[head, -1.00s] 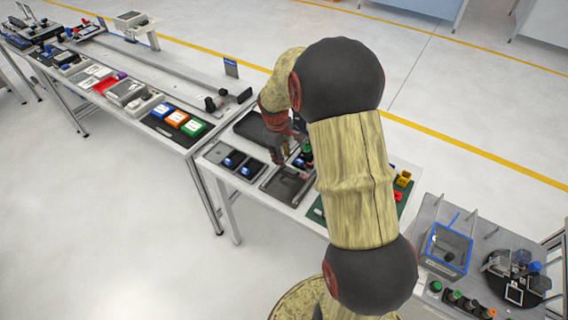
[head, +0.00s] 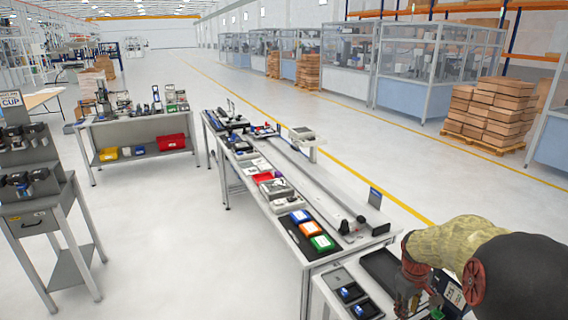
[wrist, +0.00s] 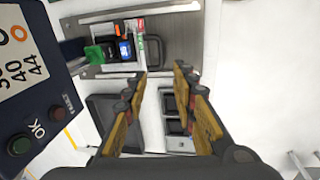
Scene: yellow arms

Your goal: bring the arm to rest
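My arm reaches in from the lower right of the head view and bends down over the near white table (head: 318,283). My gripper (head: 408,302) hangs low there, partly cut off by the bottom edge. In the wrist view my gripper (wrist: 158,76) has its two fingers well apart, with nothing between them. Below and beyond the fingers lie a dark tray (wrist: 98,108) and a small dark bin pair (wrist: 173,112). Whether the fingers touch anything is not clear.
A dark panel (wrist: 40,112) with numbers and an OK button is close on the wrist view's left. A long bench (head: 270,205) carries orange, green and blue boxes. Open floor (head: 190,250) lies between.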

